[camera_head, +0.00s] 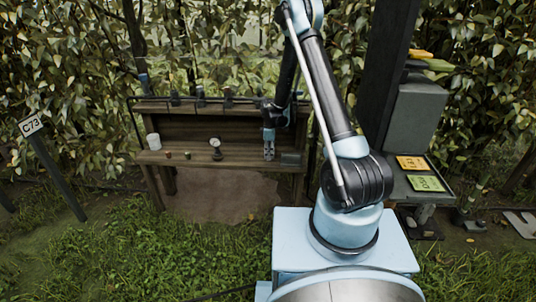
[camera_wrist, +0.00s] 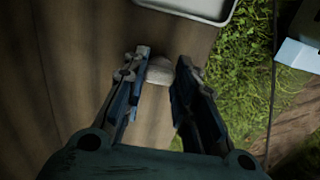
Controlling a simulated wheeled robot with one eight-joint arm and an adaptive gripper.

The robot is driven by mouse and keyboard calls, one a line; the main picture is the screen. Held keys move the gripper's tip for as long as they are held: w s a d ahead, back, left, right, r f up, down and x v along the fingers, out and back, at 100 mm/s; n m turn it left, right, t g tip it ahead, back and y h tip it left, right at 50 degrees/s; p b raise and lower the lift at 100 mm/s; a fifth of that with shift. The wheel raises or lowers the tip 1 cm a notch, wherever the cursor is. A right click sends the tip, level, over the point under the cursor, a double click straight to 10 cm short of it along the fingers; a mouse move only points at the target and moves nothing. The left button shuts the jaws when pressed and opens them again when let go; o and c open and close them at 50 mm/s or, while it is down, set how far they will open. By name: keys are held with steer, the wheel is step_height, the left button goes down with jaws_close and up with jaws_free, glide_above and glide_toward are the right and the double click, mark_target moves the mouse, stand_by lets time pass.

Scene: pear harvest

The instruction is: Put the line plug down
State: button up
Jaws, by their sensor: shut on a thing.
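My gripper (camera_head: 268,150) hangs with its fingers pointing down over the right part of the wooden bench (camera_head: 230,164). In the wrist view my gripper (camera_wrist: 165,82) is shut on a pale grey, rounded thing, taken to be the line plug (camera_wrist: 160,72), which shows at the fingertips. The fingers hide much of the plug. In the head view it is too small to make out. I cannot tell whether it touches the bench top.
A white cup (camera_head: 153,141), small red and green pieces and a round gauge (camera_head: 215,144) stand left on the bench. A grey tray (camera_head: 291,158) lies right of my gripper; its pale rim shows in the wrist view (camera_wrist: 190,12). A dark post (camera_head: 385,75) rises at right.

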mark_target(269, 153)
steer(key=o, duration=0.7)
steer(key=shift+r, duration=0.1)
steer(key=shift+w+r, duration=0.1)
steer(key=shift+r, duration=3.6)
